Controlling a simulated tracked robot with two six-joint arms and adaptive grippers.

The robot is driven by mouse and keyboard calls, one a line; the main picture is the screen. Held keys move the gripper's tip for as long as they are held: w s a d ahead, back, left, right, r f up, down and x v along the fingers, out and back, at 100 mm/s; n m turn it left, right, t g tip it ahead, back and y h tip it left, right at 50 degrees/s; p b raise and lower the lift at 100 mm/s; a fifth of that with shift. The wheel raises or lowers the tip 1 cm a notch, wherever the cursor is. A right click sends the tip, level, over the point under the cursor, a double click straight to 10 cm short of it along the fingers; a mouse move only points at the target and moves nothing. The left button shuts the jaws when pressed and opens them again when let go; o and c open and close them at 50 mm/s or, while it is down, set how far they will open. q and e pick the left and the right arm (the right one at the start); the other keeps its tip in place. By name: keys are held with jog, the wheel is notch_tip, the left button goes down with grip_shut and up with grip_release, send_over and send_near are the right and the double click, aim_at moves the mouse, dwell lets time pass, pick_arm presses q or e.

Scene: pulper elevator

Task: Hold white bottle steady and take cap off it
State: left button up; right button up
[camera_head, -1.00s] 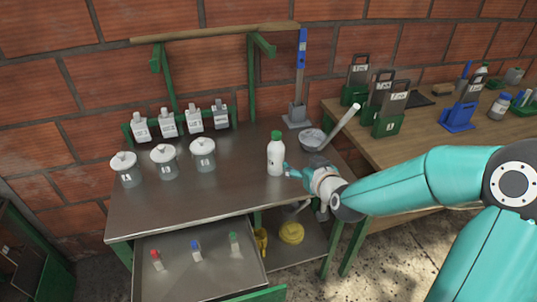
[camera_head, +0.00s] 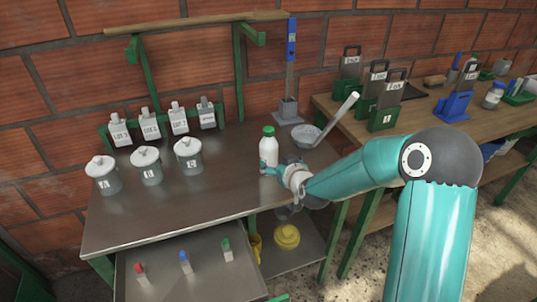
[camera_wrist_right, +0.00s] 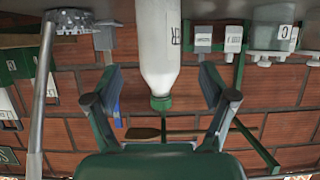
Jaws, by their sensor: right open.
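The white bottle (camera_head: 268,153) stands upright on the metal table, with its green cap (camera_head: 268,131) on. My right gripper (camera_head: 270,169) is at the bottle's lower body, coming from the right front. In the right wrist view the picture is upside down: the bottle (camera_wrist_right: 160,45) hangs from the top edge with its cap (camera_wrist_right: 160,103) pointing down. The open fingers of my right gripper (camera_wrist_right: 160,84) show to either side of it, with gaps between. Contact cannot be told. My left gripper is not in view.
A bowl with a long-handled ladle (camera_head: 307,135) sits close behind the bottle to the right. Lidded jars (camera_head: 146,166) and labelled white bottles (camera_head: 150,127) stand to the left. An open drawer (camera_head: 205,278) holds small vials. The table's middle (camera_head: 215,190) is free.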

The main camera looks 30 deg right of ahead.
aim_at(272, 157)
jog(key=x, duration=0.3)
jog(key=shift+w+d+f, duration=0.15)
jog(key=shift+w, duration=0.2)
jog(key=shift+r+p+x, duration=0.2)
jog(key=shift+p+x, duration=0.85)
jog(key=shift+x, duration=1.55)
jog(key=shift+w+r, duration=0.1)
jog(key=c, duration=1.5)
